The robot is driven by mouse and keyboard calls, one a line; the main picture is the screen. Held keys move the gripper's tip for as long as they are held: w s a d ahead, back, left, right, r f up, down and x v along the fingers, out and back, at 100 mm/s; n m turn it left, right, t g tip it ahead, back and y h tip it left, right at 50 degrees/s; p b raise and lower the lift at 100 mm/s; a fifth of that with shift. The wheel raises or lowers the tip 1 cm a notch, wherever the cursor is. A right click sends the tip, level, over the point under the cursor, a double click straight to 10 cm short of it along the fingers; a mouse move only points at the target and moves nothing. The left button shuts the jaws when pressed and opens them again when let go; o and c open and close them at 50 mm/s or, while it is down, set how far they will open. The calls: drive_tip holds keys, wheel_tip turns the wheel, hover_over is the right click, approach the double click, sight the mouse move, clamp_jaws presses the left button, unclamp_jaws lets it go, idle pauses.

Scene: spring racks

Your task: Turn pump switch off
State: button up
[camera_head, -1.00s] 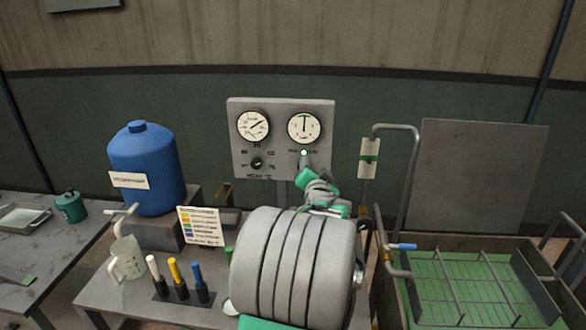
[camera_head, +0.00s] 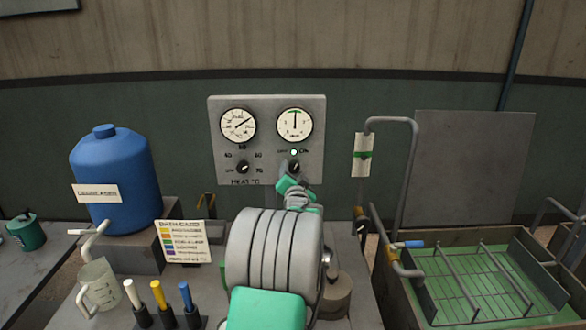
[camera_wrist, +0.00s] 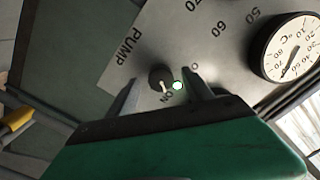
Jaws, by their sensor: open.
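The pump switch is a dark round knob (camera_wrist: 160,78) with a pale pointer mark on a grey panel. In the wrist view its mark points towards the printed "ON", and a lit green lamp (camera_wrist: 177,85) is beside it. In the head view the knob (camera_head: 294,167) sits below the right gauge, under the lit lamp (camera_head: 294,152). My gripper (camera_wrist: 160,77) is open, with one finger on each side of the knob in the wrist view. I cannot tell whether a finger touches it. My arm hides the panel's lower right in the head view.
The panel (camera_head: 216,125) also has two gauges and a heat knob (camera_head: 243,167) left of the pump switch. A blue tank (camera_head: 115,175), a card (camera_head: 183,243) and a jug (camera_head: 98,285) stand left. A bent pipe (camera_head: 414,165) and a green-floored tank (camera_head: 440,312) are right.

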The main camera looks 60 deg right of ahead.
drive_tip(key=shift+x, duration=0.95)
clamp_jaws()
